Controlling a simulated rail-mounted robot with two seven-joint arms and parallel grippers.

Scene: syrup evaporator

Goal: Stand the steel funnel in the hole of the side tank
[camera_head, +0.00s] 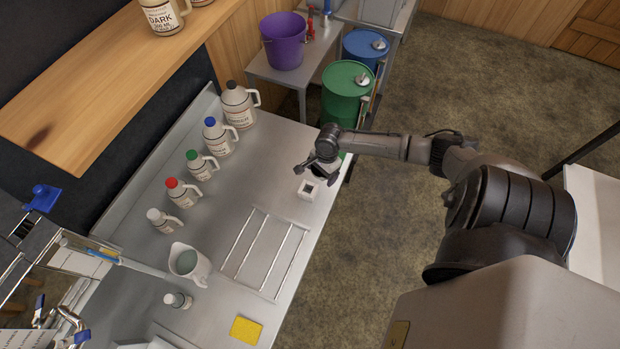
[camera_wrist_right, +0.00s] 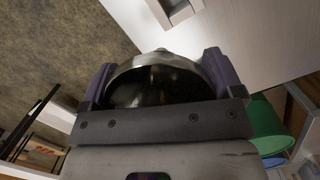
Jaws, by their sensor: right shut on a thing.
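My right gripper (camera_head: 316,170) is above the back right part of the steel counter. In the right wrist view my right gripper (camera_wrist_right: 158,86) is shut on the steel funnel (camera_wrist_right: 160,66), a shiny round bowl between its two fingers. The funnel is hard to make out in the head view. A small white box with a dark square opening (camera_head: 308,195) is on the counter just below the gripper; it also shows in the right wrist view (camera_wrist_right: 157,8), apart from the funnel. I cannot tell whether it is the side tank. My left gripper is out of view.
Several jugs with coloured caps line the counter's back, including a blue-capped one (camera_head: 218,140). A wire rack (camera_head: 262,252), a white pitcher (camera_head: 188,263) and a yellow sponge (camera_head: 246,330) are on the counter. A green drum (camera_head: 347,82) and blue drum (camera_head: 364,46) stand beyond its far end.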

